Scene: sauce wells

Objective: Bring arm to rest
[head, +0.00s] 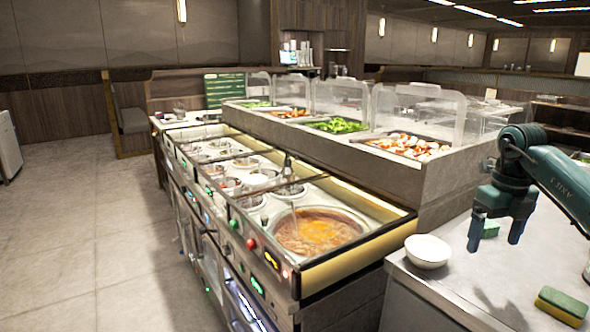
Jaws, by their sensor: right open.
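My right gripper (494,232) comes in from the right on a dark teal arm. Its two fingers point down and stand apart, with nothing between them that I can make out. It hangs over the light grey counter (460,291) at the right. My left gripper is not in view.
A white bowl (427,251) stands on the counter's left part. A green and yellow sponge (562,305) lies near the right edge. A large pot of orange soup (318,231) and several smaller wells sit in the serving station at the left. Clear food guards (415,104) stand behind.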

